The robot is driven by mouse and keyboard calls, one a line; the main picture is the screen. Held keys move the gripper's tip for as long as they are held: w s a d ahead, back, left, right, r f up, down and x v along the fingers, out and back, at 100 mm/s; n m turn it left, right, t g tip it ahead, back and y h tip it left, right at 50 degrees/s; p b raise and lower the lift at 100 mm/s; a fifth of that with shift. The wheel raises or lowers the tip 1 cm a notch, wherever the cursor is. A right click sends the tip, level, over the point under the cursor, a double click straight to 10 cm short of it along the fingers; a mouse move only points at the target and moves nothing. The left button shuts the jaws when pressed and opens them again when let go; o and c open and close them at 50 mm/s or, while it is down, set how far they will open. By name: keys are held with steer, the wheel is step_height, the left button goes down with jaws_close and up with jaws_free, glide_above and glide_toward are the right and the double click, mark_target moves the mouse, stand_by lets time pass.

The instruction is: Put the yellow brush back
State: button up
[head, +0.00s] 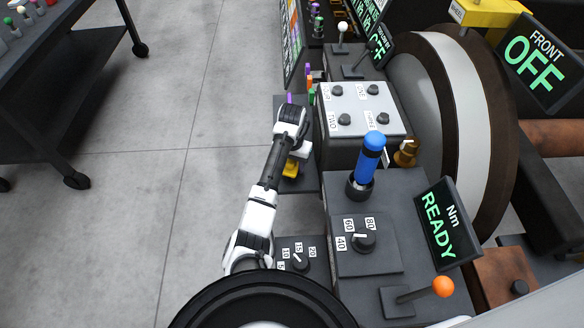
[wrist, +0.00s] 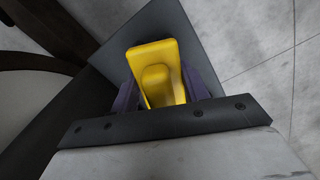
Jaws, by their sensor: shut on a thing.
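The yellow brush (wrist: 158,62) is between the jaws of my gripper (wrist: 165,92) in the wrist view, and the gripper is shut on it. In the head view a small part of the yellow brush (head: 291,169) shows below the end of my arm, and my gripper (head: 297,157) is partly hidden by my own wrist. The brush is over or at a dark grey panel (wrist: 170,25) beside the console. I cannot tell whether the brush touches that panel.
To the right stand a light panel with several knobs (head: 362,109), a blue-handled tool (head: 368,158) in a holder, an orange-knobbed lever (head: 442,287) and a READY display (head: 448,222). A large wheel (head: 470,120) is behind. A dark cart (head: 60,80) stands far left; the floor between is clear.

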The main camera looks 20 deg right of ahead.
steer(key=shift+f, duration=0.9)
steer(key=shift+f, duration=0.15)
steer(key=o, duration=1)
steer(key=shift+c, duration=0.2)
step_height(320, 180, up, 12)
steer(key=shift+r+p, duration=0.2)
steer(key=shift+p, duration=0.9)
